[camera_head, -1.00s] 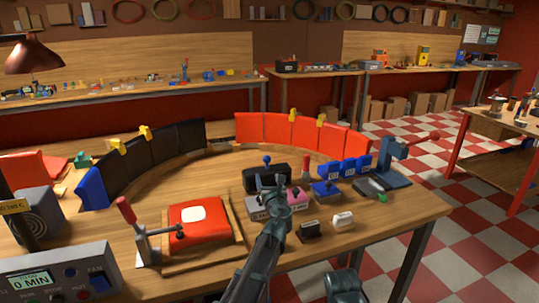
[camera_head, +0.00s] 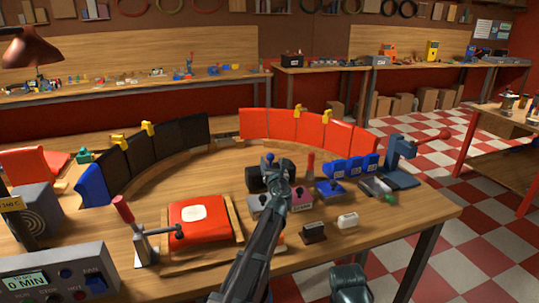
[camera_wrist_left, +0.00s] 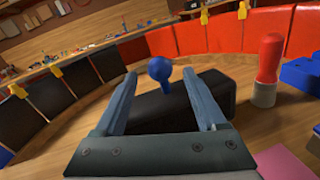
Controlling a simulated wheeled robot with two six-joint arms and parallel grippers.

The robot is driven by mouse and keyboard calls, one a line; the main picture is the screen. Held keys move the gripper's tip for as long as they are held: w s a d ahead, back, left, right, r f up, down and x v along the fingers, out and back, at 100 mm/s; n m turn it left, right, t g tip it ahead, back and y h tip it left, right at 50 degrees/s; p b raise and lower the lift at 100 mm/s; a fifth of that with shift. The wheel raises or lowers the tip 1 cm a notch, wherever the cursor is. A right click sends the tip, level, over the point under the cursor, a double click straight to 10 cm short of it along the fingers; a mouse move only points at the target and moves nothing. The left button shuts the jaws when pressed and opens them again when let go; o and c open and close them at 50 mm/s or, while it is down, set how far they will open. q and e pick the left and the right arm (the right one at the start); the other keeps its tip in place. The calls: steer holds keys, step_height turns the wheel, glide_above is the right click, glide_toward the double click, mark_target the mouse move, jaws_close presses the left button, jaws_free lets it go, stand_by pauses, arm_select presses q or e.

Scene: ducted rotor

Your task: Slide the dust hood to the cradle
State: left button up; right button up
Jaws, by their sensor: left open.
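The black box with a blue ball knob (camera_wrist_left: 160,70), which I take to be the dust hood, stands on the curved wooden bench. In the head view its black body (camera_head: 254,179) is partly hidden by my left gripper (camera_head: 276,163). In the wrist view my left gripper (camera_wrist_left: 158,85) is open, its two fingers on either side of the knob and over the black body. I cannot tell whether they touch it. I cannot tell for sure which thing is the cradle.
A red toggle clamp (camera_head: 130,220) and a red pad (camera_head: 199,220) are at left. A red-handled post (camera_wrist_left: 268,60) stands just right of the black box. Blue blocks (camera_head: 352,168) and a blue press (camera_head: 400,160) are further right. Black and red panels curve behind.

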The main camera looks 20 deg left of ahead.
mark_target(269, 154)
arm_select(q)
steer(key=x, duration=0.7)
steer(key=shift+w+a, duration=0.1)
steer(key=shift+w, duration=0.15)
jaws_close()
stand_by(1.0)
